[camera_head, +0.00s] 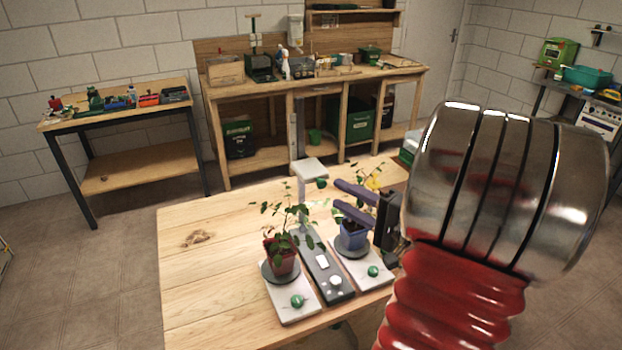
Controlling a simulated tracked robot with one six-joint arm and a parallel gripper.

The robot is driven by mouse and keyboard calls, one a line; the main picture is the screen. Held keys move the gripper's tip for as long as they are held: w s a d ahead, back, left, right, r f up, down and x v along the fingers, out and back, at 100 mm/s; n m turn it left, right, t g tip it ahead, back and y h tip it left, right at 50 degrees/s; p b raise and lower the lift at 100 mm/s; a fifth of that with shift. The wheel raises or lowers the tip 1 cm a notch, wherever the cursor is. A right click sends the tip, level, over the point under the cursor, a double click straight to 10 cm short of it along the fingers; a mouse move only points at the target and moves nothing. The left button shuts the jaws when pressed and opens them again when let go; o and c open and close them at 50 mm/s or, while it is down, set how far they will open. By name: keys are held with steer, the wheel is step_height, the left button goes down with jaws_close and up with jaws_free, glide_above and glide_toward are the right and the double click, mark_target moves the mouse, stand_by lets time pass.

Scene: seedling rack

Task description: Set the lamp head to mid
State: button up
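The lamp head (309,168) is a pale, flat block on top of an upright post (301,191) at the back of the rack. A green knob (321,183) shows at its right side. My gripper (337,195) has two purple fingers that are apart, with nothing seen between them. The fingertips point left, just right of the post and a little lower than the lamp head, apart from it in the picture. I cannot tell their depth or any height marks on the post.
A red pot (281,261) with a leafy plant stands on the left white tray (284,307). A blue pot (352,237) stands on the right tray (376,283), below my gripper. A grey strip (338,296) with pale controls lies between. The wooden table (205,290) is clear at left.

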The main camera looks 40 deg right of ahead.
mark_target(310, 179)
steer(key=w, duration=0.7)
steer(key=w+a, duration=0.1)
steer(key=w, duration=0.3)
steer(key=shift+w+a, duration=0.1)
steer(key=shift+c, duration=0.3)
jaws_close()
